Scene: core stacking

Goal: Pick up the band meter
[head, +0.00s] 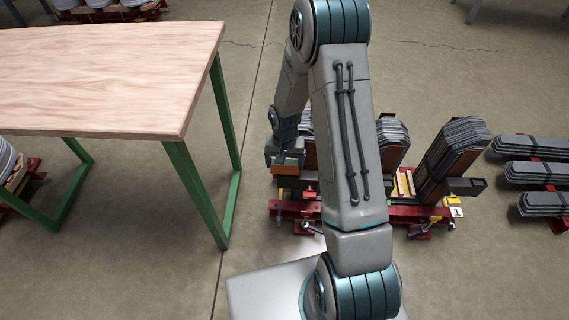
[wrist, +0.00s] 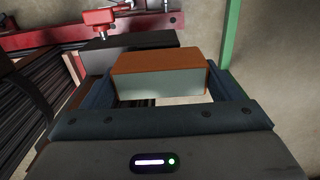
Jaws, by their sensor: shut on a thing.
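The band meter appears to be the box with a rust-orange face and a pale grey face (wrist: 160,68) in the wrist view. My gripper (wrist: 158,78) is shut on it, with one dark finger along each side. In the head view the orange box (head: 287,168) shows small at the end of my arm, left of the red fixture. The gripper there (head: 286,160) is partly hidden by its own wrist. In the wrist view a dark block (wrist: 135,42) lies behind the box; I cannot tell whether they touch.
A red fixture (head: 400,210) with clamps carries upright stacks of dark sheets (head: 459,145), partly hidden by my arm. A wooden table (head: 110,75) with green legs stands left. More sheet stacks (head: 535,172) lie far right. Bare floor lies between table and fixture.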

